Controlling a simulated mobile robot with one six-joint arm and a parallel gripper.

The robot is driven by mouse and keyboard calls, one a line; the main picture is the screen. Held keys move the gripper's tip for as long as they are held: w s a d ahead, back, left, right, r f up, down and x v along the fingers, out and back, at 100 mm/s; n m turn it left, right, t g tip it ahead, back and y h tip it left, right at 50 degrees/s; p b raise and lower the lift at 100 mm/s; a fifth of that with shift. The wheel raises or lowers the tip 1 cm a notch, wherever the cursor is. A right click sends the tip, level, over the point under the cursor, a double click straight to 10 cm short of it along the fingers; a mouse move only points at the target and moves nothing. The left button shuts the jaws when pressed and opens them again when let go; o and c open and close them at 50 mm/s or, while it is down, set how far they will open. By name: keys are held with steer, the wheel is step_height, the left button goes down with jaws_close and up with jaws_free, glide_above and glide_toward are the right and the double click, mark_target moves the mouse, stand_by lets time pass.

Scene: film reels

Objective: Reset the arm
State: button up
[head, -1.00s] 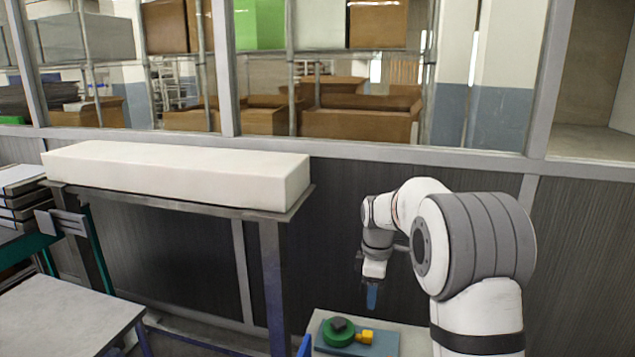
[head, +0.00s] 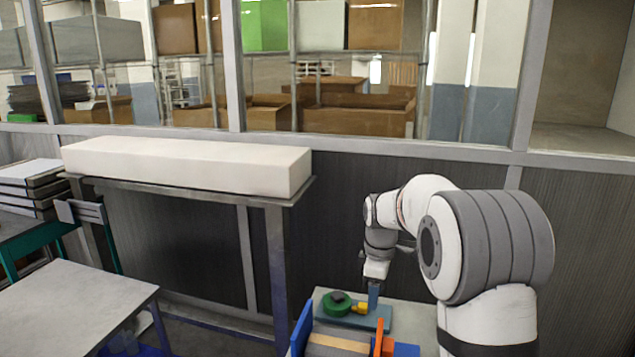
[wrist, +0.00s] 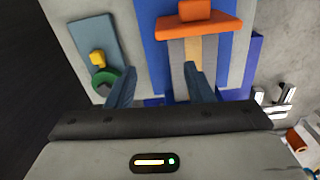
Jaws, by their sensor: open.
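My gripper (head: 374,294) hangs pointing down at the end of my bent arm, over the small table in the head view. In the wrist view my gripper (wrist: 158,80) has its two blue fingers apart with nothing between them. A green reel (head: 337,304) with a dark hub lies on a blue-grey plate (head: 380,318); a yellow block (head: 361,308) sits beside it. The green reel also shows in the wrist view (wrist: 104,78), left of the fingers. How high the fingers are above the table is hard to tell.
A blue rack (head: 302,328) with grey and tan slats and an orange piece (head: 383,338) stands at the near edge of the small table. A white long block (head: 190,165) lies on a metal bench at left. A grey table (head: 70,305) stands lower left.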

steer(key=s+d+f+m+t+b, duration=0.1)
steer(key=s+m+b, duration=0.4)
steer(key=s+m, duration=0.9)
steer(key=s+f+t, duration=0.1)
steer(key=s, duration=1.4)
steer(key=shift+s+d+f, duration=0.2)
steer(key=shift+s+d, duration=0.05)
